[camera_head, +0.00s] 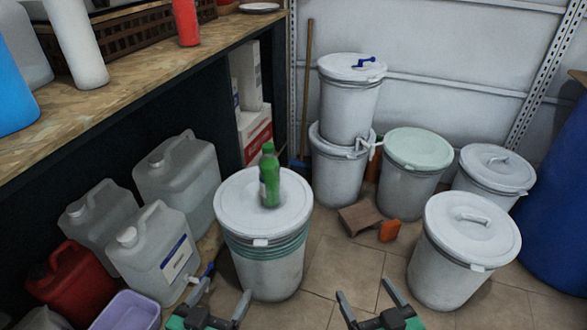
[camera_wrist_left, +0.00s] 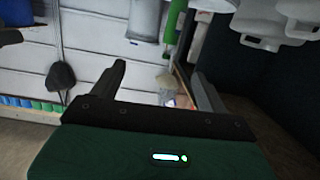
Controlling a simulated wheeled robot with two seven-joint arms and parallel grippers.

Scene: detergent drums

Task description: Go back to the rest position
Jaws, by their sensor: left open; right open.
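My left gripper (camera_head: 222,302) is at the bottom of the head view, in front of the white drum with a green bottle on its lid. Its two fingers are apart with nothing between them. The left wrist view also shows the open fingers of this gripper (camera_wrist_left: 160,90). My right gripper (camera_head: 366,300) is at the bottom centre of the head view, over the tiled floor. It is open and empty. Both grippers are held low, side by side and apart from each other.
A lidded drum (camera_head: 262,262) bears the green bottle (camera_head: 269,178). Another lidded drum (camera_head: 450,262) stands at the right. Stacked drums (camera_head: 348,110) stand at the back. Jerrycans (camera_head: 155,250) and a purple tub (camera_head: 125,312) are at the left, below a wooden counter (camera_head: 130,90).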

